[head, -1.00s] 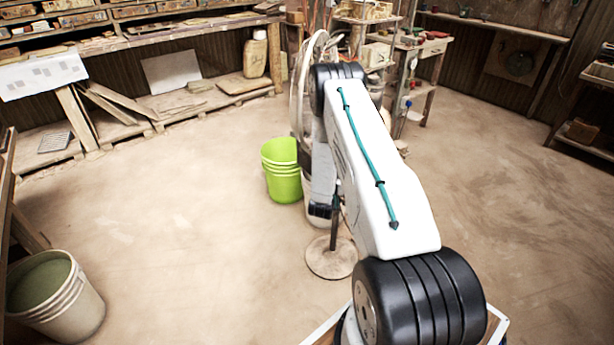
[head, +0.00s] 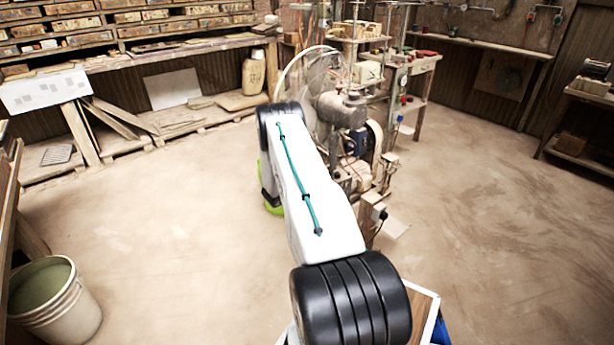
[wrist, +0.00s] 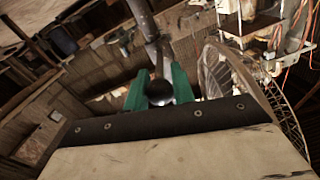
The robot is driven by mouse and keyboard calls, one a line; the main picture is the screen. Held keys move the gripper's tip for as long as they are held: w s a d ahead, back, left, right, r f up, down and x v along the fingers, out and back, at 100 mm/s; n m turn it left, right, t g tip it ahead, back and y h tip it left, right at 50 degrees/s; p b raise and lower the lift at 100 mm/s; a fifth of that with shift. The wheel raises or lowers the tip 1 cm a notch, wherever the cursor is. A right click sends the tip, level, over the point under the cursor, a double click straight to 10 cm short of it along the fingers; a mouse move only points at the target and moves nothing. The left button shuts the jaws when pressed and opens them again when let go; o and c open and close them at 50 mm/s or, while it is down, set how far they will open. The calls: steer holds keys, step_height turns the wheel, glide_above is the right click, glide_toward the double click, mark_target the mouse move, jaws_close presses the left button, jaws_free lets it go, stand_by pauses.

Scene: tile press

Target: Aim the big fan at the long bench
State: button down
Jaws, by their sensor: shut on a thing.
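The big fan (head: 312,72), a round pale wire cage, stands behind my arm in the head view, its lower part and stand hidden. Its cage (wrist: 221,74) shows at a slant right of my fingers in the wrist view. My gripper (wrist: 160,91) has green fingers closed on a dark, round-ended grey bar (wrist: 147,22), which appears to be the fan's handle. The gripper is hidden behind my arm in the head view. The long bench (head: 190,45) runs along the back left wall. I cannot tell exactly where the fan faces.
A machine with a motor and wheel (head: 345,112) stands just right of my arm. A white bucket (head: 75,318) stands front left. Floor is open on both sides.

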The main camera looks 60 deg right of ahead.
steer(key=shift+s+d+r, duration=0.1)
steer(key=shift+d+r, duration=0.05)
steer(key=c, duration=1.2)
jaws_free()
steer(key=shift+s+d, duration=0.1)
steer(key=shift+a, duration=0.2)
steer(key=shift+w+a, duration=0.15)
steer(key=shift+w, duration=0.1)
steer(key=v, duration=0.7)
steer(key=shift+a, duration=0.15)
